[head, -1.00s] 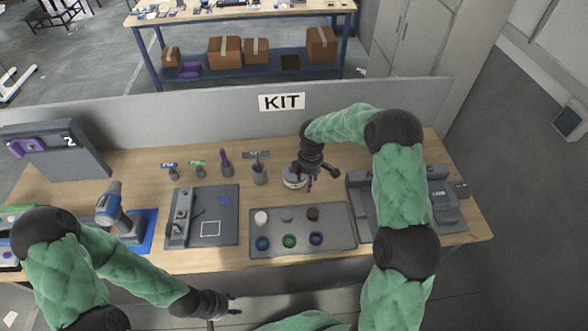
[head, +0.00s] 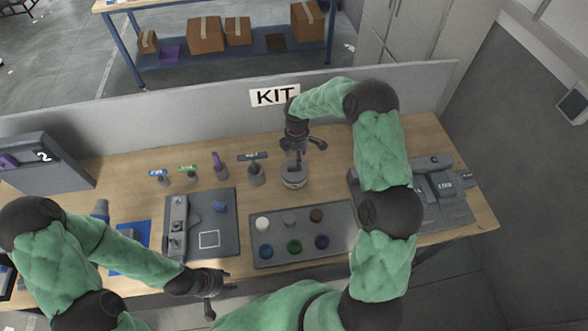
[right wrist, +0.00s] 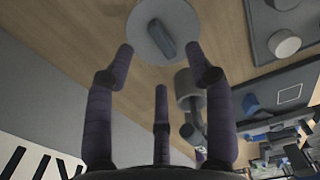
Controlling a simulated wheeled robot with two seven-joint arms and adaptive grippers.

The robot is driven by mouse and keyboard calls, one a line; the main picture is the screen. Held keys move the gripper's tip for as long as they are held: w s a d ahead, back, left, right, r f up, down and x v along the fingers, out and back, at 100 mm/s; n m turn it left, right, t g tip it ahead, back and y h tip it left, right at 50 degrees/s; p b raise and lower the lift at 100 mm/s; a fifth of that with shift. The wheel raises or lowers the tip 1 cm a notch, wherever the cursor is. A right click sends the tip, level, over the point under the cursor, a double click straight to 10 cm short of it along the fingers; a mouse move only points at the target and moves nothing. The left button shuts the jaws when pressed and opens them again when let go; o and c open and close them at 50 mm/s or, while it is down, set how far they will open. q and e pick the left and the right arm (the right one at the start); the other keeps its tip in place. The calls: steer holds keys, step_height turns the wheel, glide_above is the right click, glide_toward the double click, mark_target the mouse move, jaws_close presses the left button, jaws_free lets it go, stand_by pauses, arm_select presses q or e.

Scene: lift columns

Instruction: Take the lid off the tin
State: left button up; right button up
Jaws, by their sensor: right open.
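The tin (head: 294,181) is a small pale round can standing upright on the bench behind the grey tray. Its lid, a grey disc with a dark bar-shaped handle, is on top and also shows in the right wrist view (right wrist: 150,14). My right gripper (head: 302,149) is open above the tin, fingers spread. In the right wrist view (right wrist: 160,62) the lid lies beyond the fingertips, with nothing between the fingers. My left gripper (head: 216,289) is low at the bench's front edge, away from the tin, with its fingers apart and empty.
The grey tray (head: 259,258) holds several round pieces in front of the tin. Small holders with tools, one a grey-headed tool (head: 256,172), stand left of the tin. A grey device (head: 440,190) is at the right. The divider with the KIT sign (head: 275,96) stands behind.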

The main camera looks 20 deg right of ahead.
mark_target(294, 169)
steer(key=f, duration=0.3)
steer(key=shift+w+a, duration=0.1)
steer(key=shift+w, duration=0.2)
steer(key=shift+w+a+f+p, duration=0.15)
steer(key=shift+f+p, duration=0.25)
steer(key=shift+f, duration=1.75)
steer(key=shift+a, duration=0.1)
jaws_close()
